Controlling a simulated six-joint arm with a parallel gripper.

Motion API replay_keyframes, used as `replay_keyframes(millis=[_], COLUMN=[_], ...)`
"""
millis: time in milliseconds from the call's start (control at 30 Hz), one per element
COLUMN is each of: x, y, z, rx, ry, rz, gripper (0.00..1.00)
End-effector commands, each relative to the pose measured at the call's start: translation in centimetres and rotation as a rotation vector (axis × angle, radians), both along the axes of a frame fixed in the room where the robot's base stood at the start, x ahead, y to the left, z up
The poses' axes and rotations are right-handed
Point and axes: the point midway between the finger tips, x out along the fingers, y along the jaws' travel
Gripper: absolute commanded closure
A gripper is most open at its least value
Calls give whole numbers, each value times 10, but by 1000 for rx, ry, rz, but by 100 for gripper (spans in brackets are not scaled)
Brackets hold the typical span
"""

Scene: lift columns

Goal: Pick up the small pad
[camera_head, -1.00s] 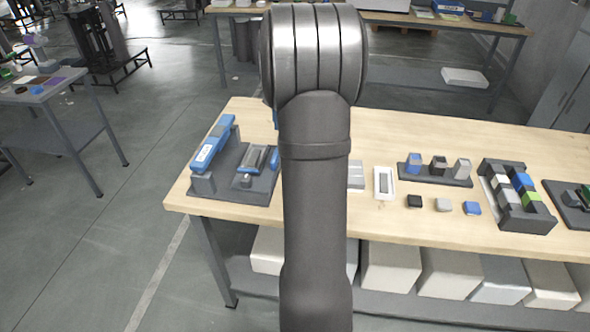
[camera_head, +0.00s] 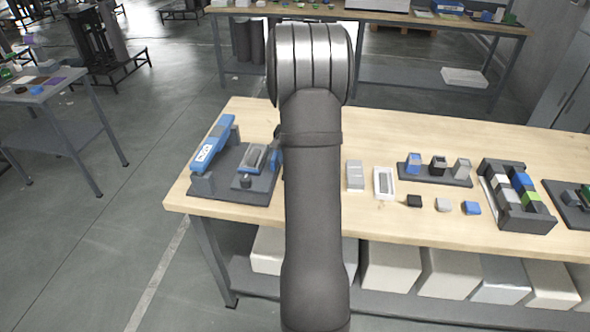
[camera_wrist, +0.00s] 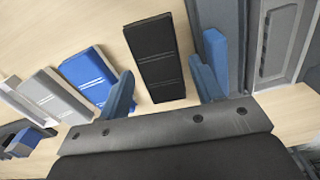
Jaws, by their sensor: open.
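In the wrist view, a black pad (camera_wrist: 155,58), a blue pad (camera_wrist: 88,77) and a grey pad (camera_wrist: 54,94) lie in a row on the wooden table, each with fine lines across it. I cannot tell which one the task calls small. My gripper (camera_wrist: 161,70) is open, with its two blue fingers on either side of the black pad. The fingers look apart from the pad, and their height above it is unclear.
A dark fixture with a blue part (camera_head: 233,172) stands left of my arm; it is close beside the right finger in the wrist view (camera_wrist: 240,50). Right of the grey pad are a white tray (camera_head: 376,192), small blocks (camera_head: 443,205) and a dark rack (camera_head: 525,222). The table's back is clear.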

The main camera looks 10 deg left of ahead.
Motion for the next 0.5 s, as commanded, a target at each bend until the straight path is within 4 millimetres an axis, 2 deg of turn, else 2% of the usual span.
replay_keyframes(millis=[100, 200, 500], x=[0, 0, 1], y=[-2, -2, -2], z=[-21, -31, -36], rx=[0, 0, 0], ry=[5, 1, -1], rz=[-1, 0, 0], gripper=[40, 40, 40])
